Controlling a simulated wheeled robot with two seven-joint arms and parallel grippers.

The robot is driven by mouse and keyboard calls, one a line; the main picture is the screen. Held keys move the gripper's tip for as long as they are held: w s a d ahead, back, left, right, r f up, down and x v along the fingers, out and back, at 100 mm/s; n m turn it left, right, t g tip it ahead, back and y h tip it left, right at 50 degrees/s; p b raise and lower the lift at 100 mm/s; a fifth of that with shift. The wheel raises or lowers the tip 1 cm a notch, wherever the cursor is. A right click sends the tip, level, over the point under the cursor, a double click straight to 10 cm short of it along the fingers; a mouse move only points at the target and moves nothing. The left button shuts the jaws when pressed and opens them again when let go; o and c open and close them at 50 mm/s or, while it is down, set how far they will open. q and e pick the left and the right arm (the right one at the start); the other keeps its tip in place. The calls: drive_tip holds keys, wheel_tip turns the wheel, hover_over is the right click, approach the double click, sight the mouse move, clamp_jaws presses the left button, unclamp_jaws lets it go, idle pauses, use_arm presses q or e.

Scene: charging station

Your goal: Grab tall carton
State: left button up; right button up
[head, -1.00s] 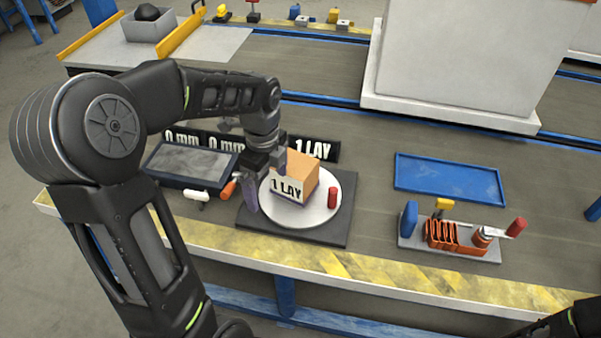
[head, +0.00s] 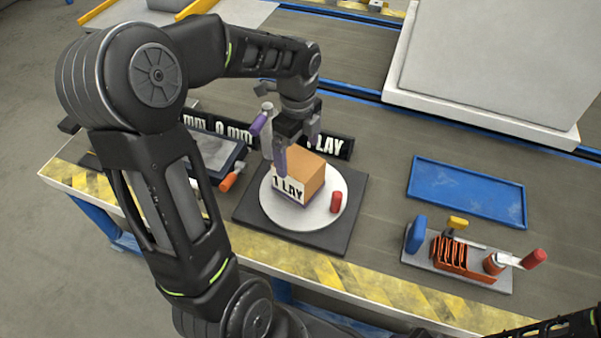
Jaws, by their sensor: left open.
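The carton (head: 304,172) is an orange-brown box with a white "1 LAY" label on its front. It stands on a white round plate (head: 275,205) on a dark square base (head: 341,236). My left gripper (head: 290,158) is open, pointing down at the carton's back left upper part. One purplish finger overlaps the carton's left edge in the picture; I cannot tell whether it touches.
A red cylinder (head: 336,202) stands on the plate right of the carton. A dark board with white lettering (head: 335,147) lies behind. A blue tray (head: 467,192) and a tool holder (head: 455,265) are to the right. A grey tray (head: 213,150) is partly behind my left arm.

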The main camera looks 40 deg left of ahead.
sight(299, 171)
use_arm(q)
drive_tip(key=shift+f, duration=1.3)
wheel_tip(299, 171, down, 5)
drive_tip(key=shift+w+f+b, duration=0.1)
drive_tip(key=shift+f+b, duration=0.05)
drive_tip(key=shift+b, duration=0.8)
drive_tip(key=c, duration=1.9)
wheel_tip(299, 171, up, 10)
drive_tip(key=shift+r+p, duration=0.1)
drive_tip(key=shift+p, duration=1.05)
